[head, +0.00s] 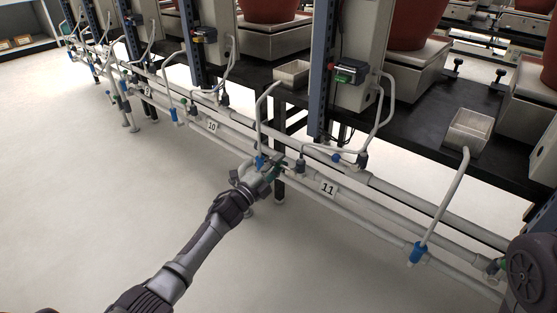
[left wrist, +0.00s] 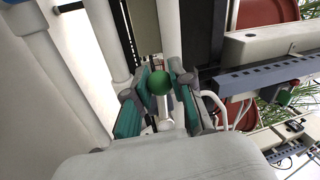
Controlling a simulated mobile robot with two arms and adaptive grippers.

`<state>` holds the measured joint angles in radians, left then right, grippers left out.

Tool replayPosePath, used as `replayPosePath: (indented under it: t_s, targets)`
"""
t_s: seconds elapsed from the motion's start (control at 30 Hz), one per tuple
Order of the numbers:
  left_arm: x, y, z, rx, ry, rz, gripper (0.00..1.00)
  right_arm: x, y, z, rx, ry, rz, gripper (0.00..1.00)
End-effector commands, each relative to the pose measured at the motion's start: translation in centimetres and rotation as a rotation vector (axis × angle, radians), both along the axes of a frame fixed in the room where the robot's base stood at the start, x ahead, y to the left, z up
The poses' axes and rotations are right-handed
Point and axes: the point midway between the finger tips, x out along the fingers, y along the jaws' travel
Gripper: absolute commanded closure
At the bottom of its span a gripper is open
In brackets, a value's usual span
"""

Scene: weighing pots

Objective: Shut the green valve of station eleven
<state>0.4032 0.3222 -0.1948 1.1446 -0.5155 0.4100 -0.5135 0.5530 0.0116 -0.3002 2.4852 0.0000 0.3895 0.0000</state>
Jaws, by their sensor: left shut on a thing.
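The green valve (left wrist: 158,83) shows in the left wrist view as a round green knob between the two fingers with green pads. My left gripper (head: 272,170) is shut on it at the pipes, just left of the white label 11 (head: 328,188). In the head view the gripper hides most of the valve, so I cannot tell how far its handle is turned. My right gripper is not in view.
Blue fittings sit close by on the pipes, one (head: 260,162) beside my left gripper and another (head: 415,252) at the lower right. Label 10 (head: 212,126) is farther left. A black bench (head: 415,130) stands behind the pipes. The pale floor (head: 110,190) at left is clear.

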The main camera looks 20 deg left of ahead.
Motion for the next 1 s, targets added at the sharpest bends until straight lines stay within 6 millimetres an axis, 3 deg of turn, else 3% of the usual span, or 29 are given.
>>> replayPosePath:
  t_s: [0.67,0.7,0.8,0.83,1.0]
  targets:
    - [-0.04,0.05,-0.54,-0.056,0.024,0.001,1.00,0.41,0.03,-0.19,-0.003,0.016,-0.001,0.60]
    - [-0.04,0.06,-0.55,-0.056,0.024,0.001,0.72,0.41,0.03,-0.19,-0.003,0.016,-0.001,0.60]
    - [-0.04,0.04,-0.52,-0.056,0.024,0.001,0.56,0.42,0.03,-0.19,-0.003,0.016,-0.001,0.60]
    - [-0.03,0.04,-0.50,-0.055,0.023,0.001,0.52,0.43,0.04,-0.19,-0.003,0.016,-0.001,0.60]
    - [-0.01,0.03,-0.41,-0.055,0.021,0.000,0.52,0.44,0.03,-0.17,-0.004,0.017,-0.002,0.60]
